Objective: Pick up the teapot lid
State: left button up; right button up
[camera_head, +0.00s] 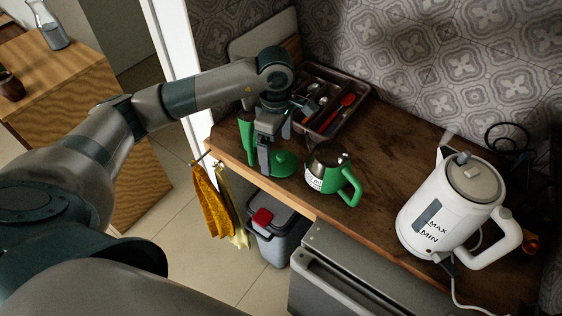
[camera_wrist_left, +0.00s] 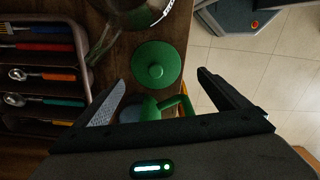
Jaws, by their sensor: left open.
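The teapot lid (camera_head: 284,163) is a round green disc with a small knob, lying on the wooden counter near its front edge. It also shows whole in the left wrist view (camera_wrist_left: 157,64), just beyond the fingertips. My left gripper (camera_head: 271,153) is open above the counter, beside the lid and partly in front of it. In the left wrist view, its spread fingers (camera_wrist_left: 161,80) hold nothing. The teapot (camera_head: 328,158), with a glass and metal body and green handle, stands right of the lid. My right gripper does not show.
A green item (camera_head: 247,132) stands behind my left gripper; its green part (camera_wrist_left: 158,108) shows between the fingers. A cutlery tray (camera_head: 325,131) lies behind. A white kettle (camera_head: 452,205) stands at right. Cloths (camera_head: 212,203) hang at the counter's front edge.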

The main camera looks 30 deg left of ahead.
aim_at(279, 155)
pick_arm(q)
jog(key=shift+w+d+f+p, duration=0.1)
jog(key=shift+f+p, duration=0.5)
jog(key=shift+p, duration=0.05)
jog(key=f, duration=0.1)
jog(key=f+p, duration=0.1)
jog(key=f, duration=0.1)
jog(key=shift+w, duration=0.2)
jog(key=shift+f+p, duration=0.3)
jog(key=shift+f, duration=0.1)
jog(key=shift+c, duration=0.2)
jog(key=c, duration=1.1)
jog(key=shift+r, duration=0.1)
